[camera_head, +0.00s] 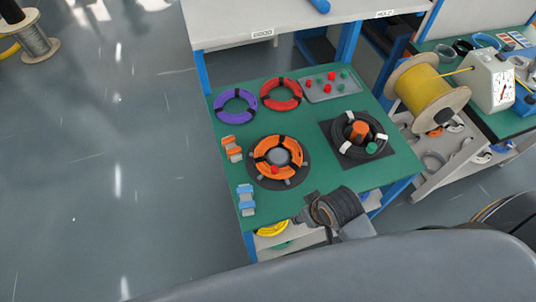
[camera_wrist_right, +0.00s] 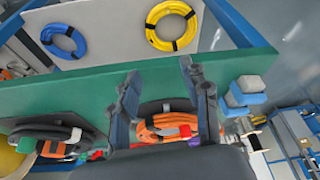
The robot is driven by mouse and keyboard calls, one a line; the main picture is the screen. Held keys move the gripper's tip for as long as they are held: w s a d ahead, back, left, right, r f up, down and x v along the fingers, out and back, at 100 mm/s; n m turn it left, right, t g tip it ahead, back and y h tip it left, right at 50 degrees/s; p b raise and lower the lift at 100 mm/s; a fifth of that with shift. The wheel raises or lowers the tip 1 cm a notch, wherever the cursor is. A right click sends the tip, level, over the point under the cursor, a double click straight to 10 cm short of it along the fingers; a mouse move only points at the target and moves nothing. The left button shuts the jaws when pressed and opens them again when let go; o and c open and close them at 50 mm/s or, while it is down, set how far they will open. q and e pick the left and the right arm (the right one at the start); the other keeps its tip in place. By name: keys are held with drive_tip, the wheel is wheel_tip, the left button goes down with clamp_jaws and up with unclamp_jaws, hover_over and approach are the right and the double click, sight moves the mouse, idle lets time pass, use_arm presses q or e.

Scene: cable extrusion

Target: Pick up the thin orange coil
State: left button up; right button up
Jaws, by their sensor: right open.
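The orange coil (camera_head: 264,146), with black bands, lies around a grey centre piece on a dark round base on the green table (camera_head: 235,178). A red piece shows at its front inner edge. In the right wrist view the orange coil (camera_wrist_right: 168,122) shows between and behind my fingers, partly hidden. My right gripper (camera_head: 308,217) is at the table's front edge, in front and to the right of the coil in the head view. In the wrist view its fingers (camera_wrist_right: 157,75) are spread and empty. My left gripper is not in view.
A black coil (camera_head: 376,151) on a square base lies to the right. Purple (camera_head: 235,119) and red (camera_head: 281,107) coils lie behind. Orange blocks (camera_head: 232,149) and blue blocks (camera_head: 246,200) stand left. A grey tray (camera_head: 320,98) holds small pieces. A yellow coil (camera_head: 272,229) lies below the tabletop.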

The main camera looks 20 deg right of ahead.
drive_tip(key=w+a+r+n, duration=0.1)
drive_tip(key=w, duration=0.1)
drive_tip(key=w+a+r+y, duration=0.1)
drive_tip(key=w+a+r, duration=0.1)
drive_tip(key=w+a+r+n, duration=0.1)
drive_tip(key=w, duration=0.1)
drive_tip(key=shift+w+a+r+n+t+y, duration=0.1)
drive_tip(key=shift+a+r+n+t+y, duration=0.1)
drive_tip(key=shift+r+n+t+y, duration=0.15)
drive_tip(key=w+a+r+n+y, duration=0.1)
drive_tip(key=w+a+r+n, duration=0.2)
drive_tip(key=w+r, duration=0.15)
drive_tip(key=n+g+h, duration=0.1)
drive_tip(key=n+g, duration=0.2)
approach(274, 167)
drive_tip(key=x, duration=0.2)
drive_tip(key=p+x, duration=0.1)
drive_tip(key=shift+a+f, duration=0.3)
drive_tip(key=shift+f, duration=0.05)
drive_tip(key=shift+p+x, duration=0.65)
drive_tip(key=shift+x, duration=1.95)
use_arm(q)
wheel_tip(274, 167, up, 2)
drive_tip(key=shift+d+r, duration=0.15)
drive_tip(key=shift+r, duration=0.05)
use_arm(e)
drive_tip(key=shift+d, duration=0.25)
clamp_jaws()
